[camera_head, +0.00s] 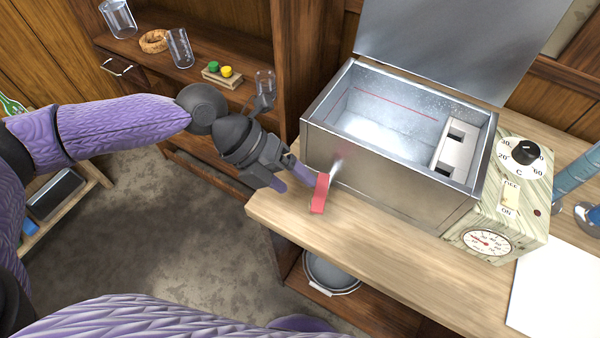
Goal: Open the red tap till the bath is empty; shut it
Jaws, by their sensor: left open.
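The bath (390,183) is a steel tank on the wooden bench with its lid (450,45) raised. A red line runs along its inner back wall; I cannot tell the water level. The red tap (320,194) is at the bath's lower left front, over the bench's left end. My left gripper (297,180) is open, with its purple-tipped fingers just left of the tap. I cannot tell whether a finger touches it. A bucket (331,274) stands on a shelf below the bench, partly hidden by the bench top. My right gripper is out of view.
A control box (525,195) with a dial, an ON switch and a gauge stands right of the bath. White paper (560,290) lies at the bench's right. Shelves behind my left arm hold glassware, a cork ring (154,41) and a small block with green and yellow pieces (222,76).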

